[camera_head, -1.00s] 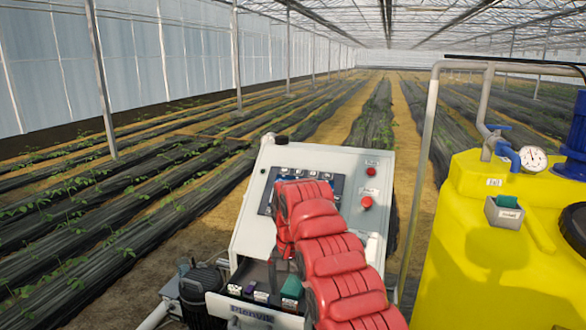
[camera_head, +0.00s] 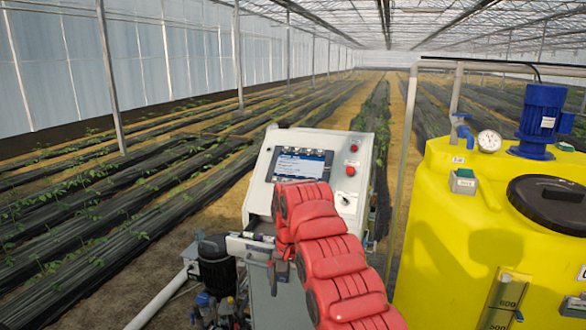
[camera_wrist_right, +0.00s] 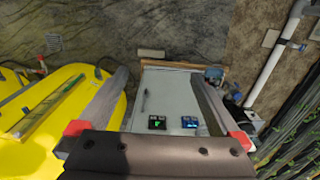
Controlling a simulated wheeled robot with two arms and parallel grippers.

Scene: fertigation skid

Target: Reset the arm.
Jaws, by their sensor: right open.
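My right arm, red and segmented, rises from the bottom of the head view and bends down in front of a control cabinet (camera_head: 338,152). My right gripper (camera_head: 279,272) is mostly hidden behind that arm, low by the cabinet's front. In the right wrist view its two dark fingers (camera_wrist_right: 158,80) stand wide apart with nothing between the tips. Beyond them is a pale grey panel (camera_wrist_right: 172,92), with two small dark items with lit faces near its lower edge. My left gripper is not in view.
A yellow tank (camera_head: 450,225) with a blue motor (camera_head: 540,118), black lid (camera_head: 548,203) and gauge (camera_head: 489,141) stands at right. A pale pipe frame (camera_head: 405,165) stands between cabinet and tank. A dark pump (camera_head: 216,265) and white pipe (camera_head: 160,305) are at lower left. Crop rows lie beyond.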

